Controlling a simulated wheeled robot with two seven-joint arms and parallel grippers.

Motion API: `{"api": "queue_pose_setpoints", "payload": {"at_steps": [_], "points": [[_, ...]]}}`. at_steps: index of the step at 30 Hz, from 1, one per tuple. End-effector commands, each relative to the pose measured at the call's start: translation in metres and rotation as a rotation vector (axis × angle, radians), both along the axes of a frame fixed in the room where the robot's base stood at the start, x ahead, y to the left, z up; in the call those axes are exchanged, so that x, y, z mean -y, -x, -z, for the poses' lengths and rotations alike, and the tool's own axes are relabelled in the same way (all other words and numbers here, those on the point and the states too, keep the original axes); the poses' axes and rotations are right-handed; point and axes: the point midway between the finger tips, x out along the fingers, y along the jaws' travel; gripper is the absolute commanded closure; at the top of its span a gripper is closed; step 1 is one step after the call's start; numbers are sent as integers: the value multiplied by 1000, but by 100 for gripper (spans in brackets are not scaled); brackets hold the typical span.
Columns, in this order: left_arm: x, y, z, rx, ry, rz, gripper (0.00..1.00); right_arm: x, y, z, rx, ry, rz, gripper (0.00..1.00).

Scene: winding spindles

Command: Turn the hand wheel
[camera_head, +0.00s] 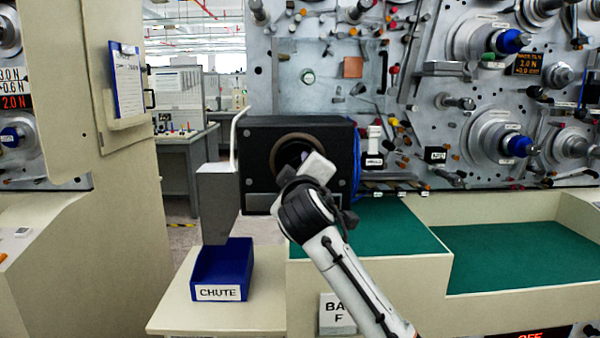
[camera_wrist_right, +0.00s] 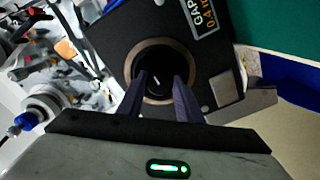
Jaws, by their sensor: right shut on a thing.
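A black box (camera_head: 258,150) stands on the green worktop, with a brown ring (camera_head: 278,150) on its front. In the right wrist view, the dark round hand wheel (camera_wrist_right: 157,84) sits inside the brown ring (camera_wrist_right: 163,45), with a short pale mark on its face. My right gripper (camera_head: 302,160) is in front of the ring and hides much of it in the head view. In the wrist view, the two dark fingers of the right gripper (camera_wrist_right: 162,88) are on either side of the hand wheel, shut on it. My left gripper is not in view.
A grey chute (camera_head: 217,200) stands left of the box, above a blue bin (camera_head: 222,268) labelled CHUTE. A panel (camera_head: 430,85) with spindles and rollers rises behind. The green worktop (camera_head: 400,235) right of the box is clear. A beige cabinet (camera_head: 100,220) stands at left.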

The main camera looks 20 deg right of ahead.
Motion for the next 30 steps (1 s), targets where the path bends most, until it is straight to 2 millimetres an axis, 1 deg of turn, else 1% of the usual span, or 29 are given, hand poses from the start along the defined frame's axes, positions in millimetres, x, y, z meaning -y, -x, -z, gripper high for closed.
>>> {"api": "queue_pose_setpoints", "payload": {"at_steps": [1, 6, 12, 19, 30], "points": [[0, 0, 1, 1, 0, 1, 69, -2, 0, 3, 6, -39, -3, 90], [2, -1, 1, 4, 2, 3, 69, -2, 0, 3, 38, -151, -1, 90], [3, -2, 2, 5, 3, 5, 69, -2, 0, 3, 64, -240, -2, 90], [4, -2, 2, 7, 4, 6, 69, -1, 0, 2, 80, -287, -1, 90], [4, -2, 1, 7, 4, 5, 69, -2, 0, 2, 81, -296, -2, 90]]}}
